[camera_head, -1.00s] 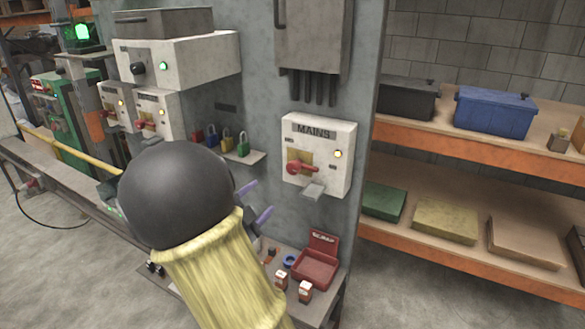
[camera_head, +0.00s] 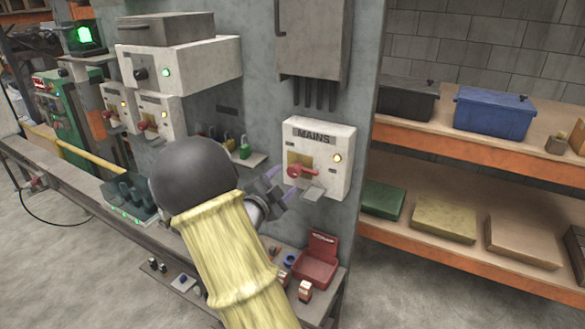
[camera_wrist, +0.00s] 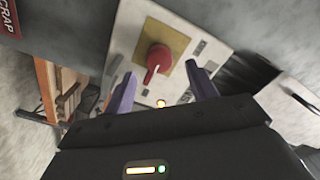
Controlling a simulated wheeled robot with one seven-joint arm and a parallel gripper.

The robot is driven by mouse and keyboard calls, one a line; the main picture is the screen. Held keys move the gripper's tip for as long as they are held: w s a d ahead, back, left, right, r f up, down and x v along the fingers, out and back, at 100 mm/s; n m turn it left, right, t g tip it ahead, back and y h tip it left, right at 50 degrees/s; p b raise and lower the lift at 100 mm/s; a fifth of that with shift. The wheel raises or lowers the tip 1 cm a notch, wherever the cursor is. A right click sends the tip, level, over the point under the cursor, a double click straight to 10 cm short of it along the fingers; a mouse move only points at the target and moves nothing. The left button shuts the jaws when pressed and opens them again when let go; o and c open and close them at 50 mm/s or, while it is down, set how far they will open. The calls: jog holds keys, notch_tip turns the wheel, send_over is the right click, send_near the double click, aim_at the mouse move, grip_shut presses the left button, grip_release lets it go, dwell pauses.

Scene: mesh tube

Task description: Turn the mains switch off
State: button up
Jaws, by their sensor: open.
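The mains box (camera_head: 343,172) is a white panel labelled MAINS on the grey pillar. Its red rotary switch (camera_head: 297,171) sits on a yellow plate, with the handle pointing roughly sideways to the right in the head view. An amber lamp (camera_head: 337,157) is lit beside it. My gripper (camera_head: 280,184) is open and empty, just left of the switch in the head view, with purple fingertips. In the wrist view, the red switch (camera_wrist: 157,58) shows ahead between the spread fingers (camera_wrist: 162,82), apart from them.
Below stands a red scrap bin (camera_head: 315,270) on the bench. A small shelf with padlocks (camera_head: 245,150) is left of the box. A grey cabinet with conduits (camera_head: 313,40) hangs above. Storage shelves (camera_head: 450,140) stand to the right.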

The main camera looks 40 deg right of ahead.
aim_at(292, 174)
jog(key=p+x, duration=0.1)
jog(key=x, duration=0.5)
jog(key=shift+d+p, duration=0.25)
jog(key=shift+p, duration=0.15)
jog(key=shift+a, duration=0.1)
jog(key=c, duration=1)
jog(key=shift+n, duration=0.4)
jog(key=n, duration=0.3)
jog(key=shift+f+b, duration=0.1)
jog(key=shift+b, duration=0.2)
jog(key=n, duration=0.4)
jog(key=shift+n+p, duration=0.4)
jog(key=n+p, duration=0.2)
jog(key=n, duration=0.3)
jog(key=shift+n, duration=0.3)
jog(key=shift+n+p, duration=0.9)
jog(key=shift+n, duration=1)
